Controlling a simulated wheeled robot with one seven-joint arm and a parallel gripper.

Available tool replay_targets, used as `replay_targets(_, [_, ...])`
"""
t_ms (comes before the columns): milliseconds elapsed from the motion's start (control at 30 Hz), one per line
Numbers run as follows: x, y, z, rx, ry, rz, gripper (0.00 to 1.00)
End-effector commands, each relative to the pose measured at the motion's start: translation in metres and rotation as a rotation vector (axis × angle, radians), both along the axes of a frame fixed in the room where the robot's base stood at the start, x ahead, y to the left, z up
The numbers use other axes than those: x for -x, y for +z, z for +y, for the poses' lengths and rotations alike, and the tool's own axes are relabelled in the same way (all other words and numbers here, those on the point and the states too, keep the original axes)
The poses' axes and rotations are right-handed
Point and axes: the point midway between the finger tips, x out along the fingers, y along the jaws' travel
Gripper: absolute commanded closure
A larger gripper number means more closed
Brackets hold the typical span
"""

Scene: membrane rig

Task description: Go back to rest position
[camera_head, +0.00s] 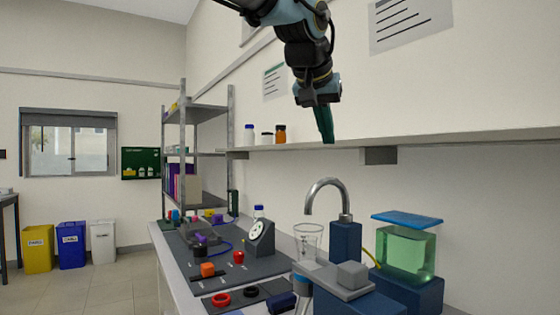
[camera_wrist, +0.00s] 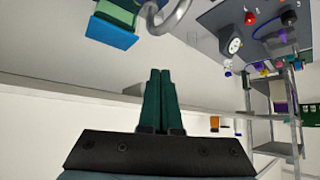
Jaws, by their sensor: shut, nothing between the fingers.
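My gripper (camera_head: 324,122) hangs from my arm at the upper middle of the head view, in front of the wall shelf and well above the bench. Its green fingers point down. In the wrist view my gripper (camera_wrist: 160,75) shows its two fingers side by side and closed together, with nothing between them. It touches none of the rig parts. The membrane rig stands below, with a curved metal tap (camera_head: 330,183), a glass beaker (camera_head: 308,242) and a green liquid tank (camera_head: 405,250) with a blue lid.
A wall shelf (camera_head: 450,138) with small bottles (camera_head: 280,133) runs behind my gripper. A metal rack (camera_head: 207,155) and coloured bins (camera_head: 71,245) stand left. Air around my gripper looks clear.

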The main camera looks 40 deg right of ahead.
Motion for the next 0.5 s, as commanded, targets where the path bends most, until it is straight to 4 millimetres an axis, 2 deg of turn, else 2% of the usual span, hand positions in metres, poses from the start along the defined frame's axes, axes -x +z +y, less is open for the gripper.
replay_targets(167, [0.000, 0.000, 0.000, 0.000, 0.000, 0.000, 1.00])
replay_targets(267, [-0.008, -0.007, 0.004, -0.009, 0.012, 0.003, 1.00])
replay_targets(367, [-0.032, -0.028, 0.017, -0.038, 0.052, 0.014, 1.00])
replay_targets(467, [-0.071, -0.066, 0.046, -0.086, 0.119, 0.036, 1.00])
replay_targets(500, [-0.088, -0.083, 0.061, -0.106, 0.153, 0.050, 1.00])
